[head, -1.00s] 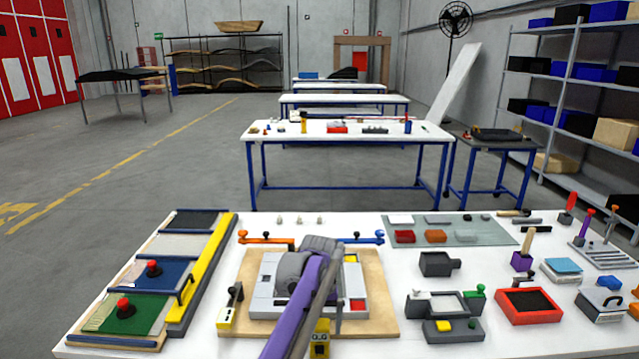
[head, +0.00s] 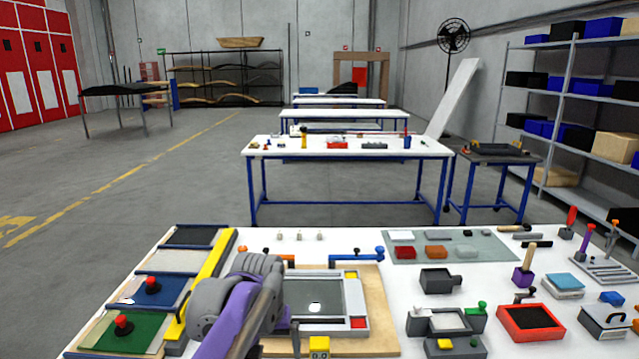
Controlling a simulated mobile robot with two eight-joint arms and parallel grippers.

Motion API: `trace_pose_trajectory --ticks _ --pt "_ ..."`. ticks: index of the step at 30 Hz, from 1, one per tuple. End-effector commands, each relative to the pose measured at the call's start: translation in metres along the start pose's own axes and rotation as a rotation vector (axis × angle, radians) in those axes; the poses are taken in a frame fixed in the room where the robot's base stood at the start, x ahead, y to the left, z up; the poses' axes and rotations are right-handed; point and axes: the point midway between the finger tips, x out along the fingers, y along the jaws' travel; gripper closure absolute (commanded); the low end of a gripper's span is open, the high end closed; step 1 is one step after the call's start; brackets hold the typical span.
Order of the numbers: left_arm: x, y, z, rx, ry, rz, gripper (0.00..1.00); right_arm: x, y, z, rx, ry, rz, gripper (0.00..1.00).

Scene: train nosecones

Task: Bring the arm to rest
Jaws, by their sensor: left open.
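My left arm (head: 225,315) comes in from the bottom, left of centre, with purple and grey links. My left gripper (head: 272,285) is over the left edge of a white frame (head: 362,295) with a grey panel (head: 318,298). The gripper is open; its fingertips are mostly hidden behind the arm links, and no held object shows. I cannot tell whether it touches the frame. The frame lies on a wooden board (head: 376,345). A blue clamp (head: 355,257) and a partly hidden orange clamp (head: 252,250) are behind it. My right gripper is out of view.
A yellow bar (head: 213,272) and trays with red knobs (head: 122,322) are left of the arm. A grey fixture (head: 445,322), a red tray (head: 530,320) and a grey mat (head: 490,247) with blocks are on the right. White table shows bare between them.

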Motion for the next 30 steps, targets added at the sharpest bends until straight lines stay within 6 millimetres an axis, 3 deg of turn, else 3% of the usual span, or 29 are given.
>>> trace_pose_trajectory --ticks 1,8,12,18,23,30 --pt "-0.002 -0.011 0.021 -0.003 0.023 0.0 0.03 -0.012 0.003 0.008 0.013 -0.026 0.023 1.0" --pt "0.013 -0.05 0.112 -0.002 0.128 -0.002 0.03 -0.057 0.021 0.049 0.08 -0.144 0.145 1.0" --pt "0.034 -0.069 0.172 0.001 0.191 -0.011 0.03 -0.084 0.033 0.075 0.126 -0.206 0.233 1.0" --pt "0.068 -0.085 0.237 0.004 0.26 -0.025 0.03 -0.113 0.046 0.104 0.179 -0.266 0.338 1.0" --pt "0.082 -0.089 0.259 0.007 0.284 -0.031 0.03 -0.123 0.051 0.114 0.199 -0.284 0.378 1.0" --pt "0.084 -0.09 0.261 0.007 0.287 -0.031 0.03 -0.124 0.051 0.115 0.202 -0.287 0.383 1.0"
